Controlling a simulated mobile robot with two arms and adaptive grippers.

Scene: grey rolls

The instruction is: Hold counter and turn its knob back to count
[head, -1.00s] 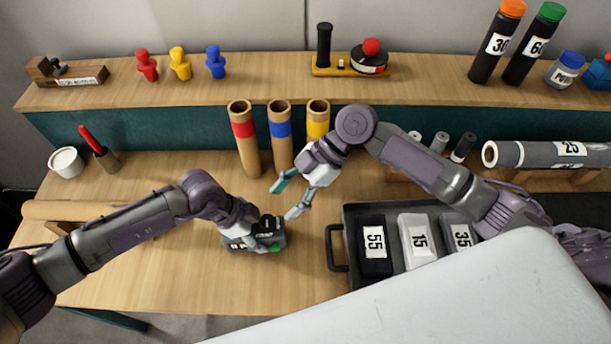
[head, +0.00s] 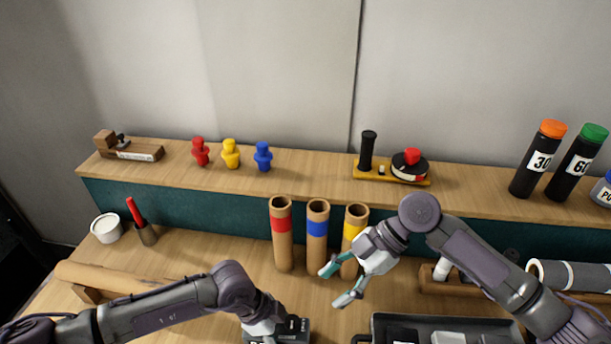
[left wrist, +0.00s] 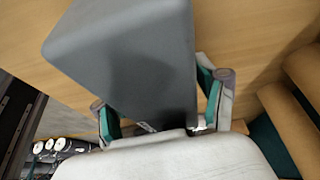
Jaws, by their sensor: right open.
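The counter (head: 293,327) is a dark box at the lower edge of the head view, partly cut off. In the left wrist view it is a large grey block (left wrist: 130,60) between the fingers. My left gripper (left wrist: 152,82) has a teal finger on each side of the block and appears closed on it; in the head view its fingers are hidden. The knob cannot be made out. My right gripper (head: 333,286) is open and empty, above and to the right of the counter, in front of the cardboard tubes.
Cardboard tubes with red (head: 282,235), blue (head: 317,240) and yellow (head: 355,232) bands stand behind the right gripper. A dark tray (head: 445,325) lies at the lower right. A shelf (head: 310,178) behind holds pegs, a stamp and black bottles. Bench around the counter's left looks clear.

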